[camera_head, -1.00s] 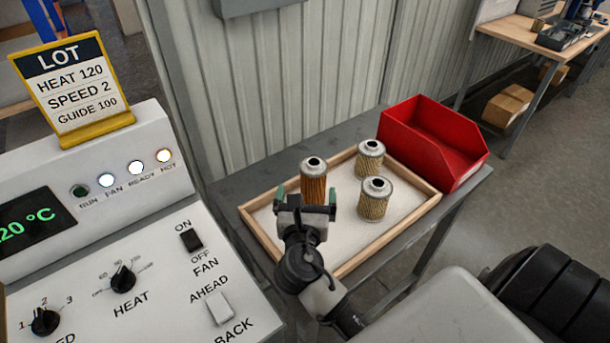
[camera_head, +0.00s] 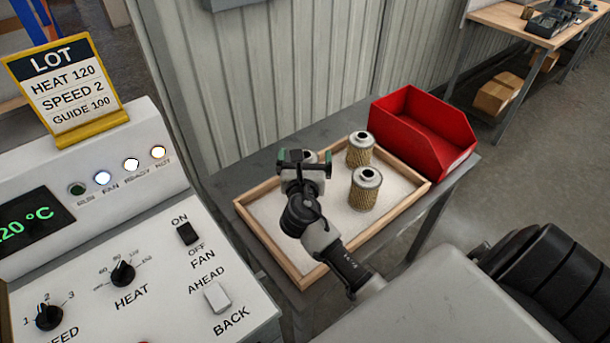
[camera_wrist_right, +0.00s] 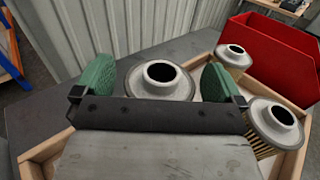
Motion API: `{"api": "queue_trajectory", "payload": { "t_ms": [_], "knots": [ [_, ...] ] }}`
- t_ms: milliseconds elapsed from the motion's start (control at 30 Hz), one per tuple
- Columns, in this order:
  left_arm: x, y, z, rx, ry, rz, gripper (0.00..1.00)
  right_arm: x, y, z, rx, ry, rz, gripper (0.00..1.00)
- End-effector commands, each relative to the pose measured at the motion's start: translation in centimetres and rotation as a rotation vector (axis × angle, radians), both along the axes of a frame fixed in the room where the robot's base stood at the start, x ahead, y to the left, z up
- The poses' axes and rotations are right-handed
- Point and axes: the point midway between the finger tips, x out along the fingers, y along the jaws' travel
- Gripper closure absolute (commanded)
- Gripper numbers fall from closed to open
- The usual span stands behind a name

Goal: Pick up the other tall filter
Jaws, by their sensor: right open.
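The tall filter with an orange-brown body stands in the tray behind my right gripper. Only a bit of its top shows in the head view (camera_head: 308,155); its grey cap with a dark hole shows in the right wrist view (camera_wrist_right: 160,80). My right gripper (camera_head: 304,157) is open, with its green finger pads on either side of that cap. I cannot tell whether the pads touch it. Two shorter tan filters with grey caps stand to the right in the tray, one at the back (camera_head: 360,150) and one nearer (camera_head: 365,190). My left gripper is not in view.
The wooden-rimmed tray (camera_head: 408,202) lies on a grey table. A red bin (camera_head: 425,135) stands right of it. A control panel with knobs (camera_head: 123,273) and a LOT sign (camera_head: 65,82) is at the left. The tray's front part is clear.

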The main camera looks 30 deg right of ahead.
Motion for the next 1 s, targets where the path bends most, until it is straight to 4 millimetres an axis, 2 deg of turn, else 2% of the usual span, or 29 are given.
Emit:
{"api": "queue_trajectory", "payload": {
  "t_ms": [33, 67, 467, 767, 867, 1000],
  "knots": [
    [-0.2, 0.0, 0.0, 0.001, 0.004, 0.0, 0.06, 0.0, 0.0, 0.0, 0.0, 0.0, 0.0, 0.04],
    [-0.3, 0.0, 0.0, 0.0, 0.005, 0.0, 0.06, 0.0, 0.0, 0.0, 0.0, 0.0, 0.0, 0.08],
    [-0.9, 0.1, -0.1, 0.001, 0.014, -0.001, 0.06, 0.0, 0.0, 0.0, 0.0, 0.001, 0.0, 0.7],
    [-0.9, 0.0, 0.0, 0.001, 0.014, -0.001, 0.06, 0.0, 0.0, 0.2, -0.001, -0.001, 0.0, 0.7],
    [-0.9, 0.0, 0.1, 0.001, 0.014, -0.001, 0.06, 0.0, 0.0, 0.9, 0.0, -0.002, -0.001, 0.7],
    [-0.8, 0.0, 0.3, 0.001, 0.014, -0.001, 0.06, 0.0, 0.0, 2.9, 0.0, -0.006, 0.001, 0.7]
  ]
}}
